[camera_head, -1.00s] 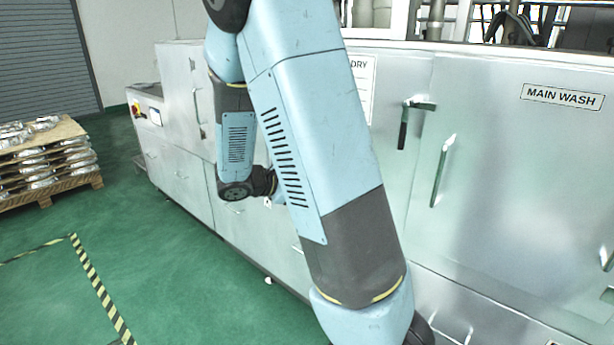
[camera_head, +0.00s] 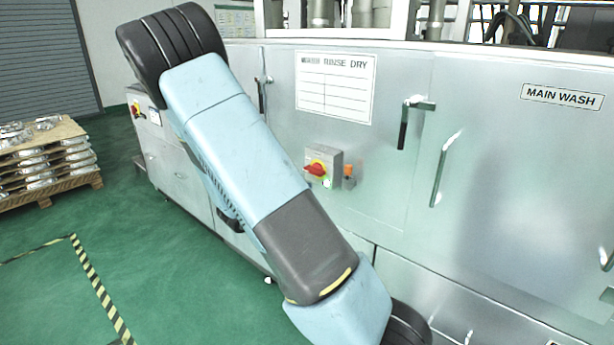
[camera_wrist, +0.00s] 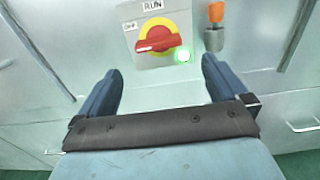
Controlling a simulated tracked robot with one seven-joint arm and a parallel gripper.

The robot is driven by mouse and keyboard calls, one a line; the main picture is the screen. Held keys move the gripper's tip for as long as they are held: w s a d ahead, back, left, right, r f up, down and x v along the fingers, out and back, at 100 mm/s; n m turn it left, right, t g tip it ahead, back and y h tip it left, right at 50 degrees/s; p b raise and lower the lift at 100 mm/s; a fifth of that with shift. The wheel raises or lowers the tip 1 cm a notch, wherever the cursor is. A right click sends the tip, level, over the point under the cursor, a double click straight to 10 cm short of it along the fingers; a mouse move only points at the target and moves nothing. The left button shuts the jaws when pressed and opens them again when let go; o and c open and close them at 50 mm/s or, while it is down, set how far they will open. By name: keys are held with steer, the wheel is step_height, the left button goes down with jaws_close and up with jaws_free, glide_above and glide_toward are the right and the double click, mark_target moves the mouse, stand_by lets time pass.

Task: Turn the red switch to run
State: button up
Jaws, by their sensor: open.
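The red switch (camera_head: 315,169) is a rotary handle on a yellow disc, on a grey box on the machine front. In the wrist view the red switch (camera_wrist: 158,43) lies roughly level, its handle towards the OFF label (camera_wrist: 130,26) on the left. The RUN label (camera_wrist: 153,5) is above the disc. My gripper (camera_wrist: 160,75) is open and empty, its two fingers apart below the switch in the picture and not touching it. In the head view my gripper is hidden behind my arm.
A small green light (camera_wrist: 183,55) glows beside the disc. An orange-topped fitting (camera_head: 348,171) sits just right of the switch box. Door handles (camera_head: 410,120) stick out from the machine panels. A pallet of castings (camera_head: 45,160) stands at the left on green floor.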

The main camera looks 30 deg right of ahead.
mark_target(311, 173)
steer(key=x, duration=0.9)
steer(key=shift+c, duration=0.3)
